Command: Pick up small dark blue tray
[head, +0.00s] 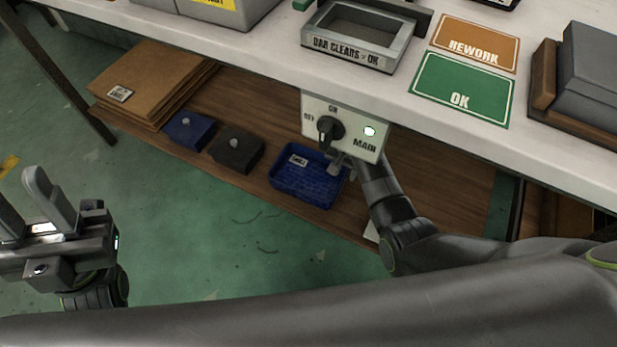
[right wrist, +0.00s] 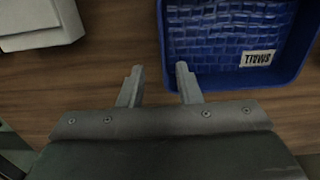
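The small dark blue tray (head: 290,188) lies on the wooden lower shelf, below the switch panel, with a white label at its back left. In the right wrist view the tray (right wrist: 225,75) fills the upper right, and its label reads upside down. My right gripper (head: 340,165) is at the tray's right edge in the head view, its tips partly hard to make out. In the right wrist view the right gripper (right wrist: 160,70) is open, one finger over the tray side and one outside its wall; contact is unclear. My left gripper (head: 18,188) is open and empty, away at the left.
A dark blue lidded box (head: 189,131) and a black one (head: 236,149) stand left of the tray. Brown folders (head: 155,80) are stacked further left. The switch panel (head: 345,128) hangs from the white tabletop (head: 420,115) close above the tray and right gripper.

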